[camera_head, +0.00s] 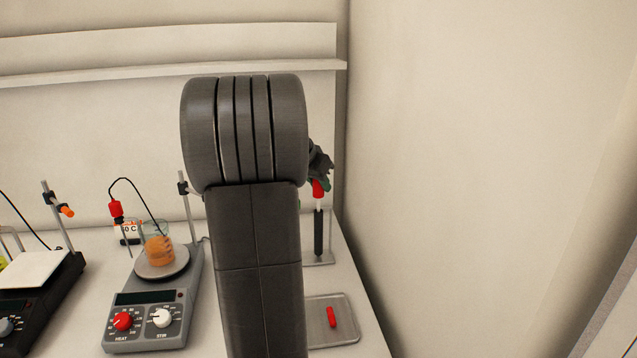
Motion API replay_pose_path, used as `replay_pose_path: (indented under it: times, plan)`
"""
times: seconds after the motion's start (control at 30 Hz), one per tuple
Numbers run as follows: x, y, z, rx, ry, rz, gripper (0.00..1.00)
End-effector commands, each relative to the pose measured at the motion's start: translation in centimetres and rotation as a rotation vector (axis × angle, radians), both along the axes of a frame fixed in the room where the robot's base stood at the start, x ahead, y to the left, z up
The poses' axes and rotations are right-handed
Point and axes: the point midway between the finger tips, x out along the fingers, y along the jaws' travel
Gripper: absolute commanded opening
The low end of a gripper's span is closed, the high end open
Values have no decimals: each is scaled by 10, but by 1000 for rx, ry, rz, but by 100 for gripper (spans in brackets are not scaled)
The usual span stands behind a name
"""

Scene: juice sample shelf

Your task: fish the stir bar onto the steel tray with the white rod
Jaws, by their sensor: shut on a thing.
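My gripper (319,163) is at the right of my arm, which hides much of it. It is shut at the red top of the white rod (318,203), a short white part of which shows below the jaws. The rod is upright, its lower part apparently inside a dark upright holder (318,232). The steel tray (345,337) lies in front of the holder, partly behind my arm. A small red bar (331,317) lies on the tray; I cannot tell whether it is the stir bar. No stir bar can be made out in the beaker of orange liquid (160,249).
The beaker stands on a grey hotplate (150,325), with a support post (188,212) and a red-topped probe (116,209) on a cable. A second, dark hotplate (40,290) is at far left. A wall (480,180) closes the right side; a shelf (100,73) runs along the back.

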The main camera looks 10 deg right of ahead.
Motion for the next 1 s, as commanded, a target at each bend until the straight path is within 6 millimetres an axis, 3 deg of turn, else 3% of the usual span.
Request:
replay_pose_path:
  times: [1.0]
  plan:
    - [0,0,12,0,-1,1,0]
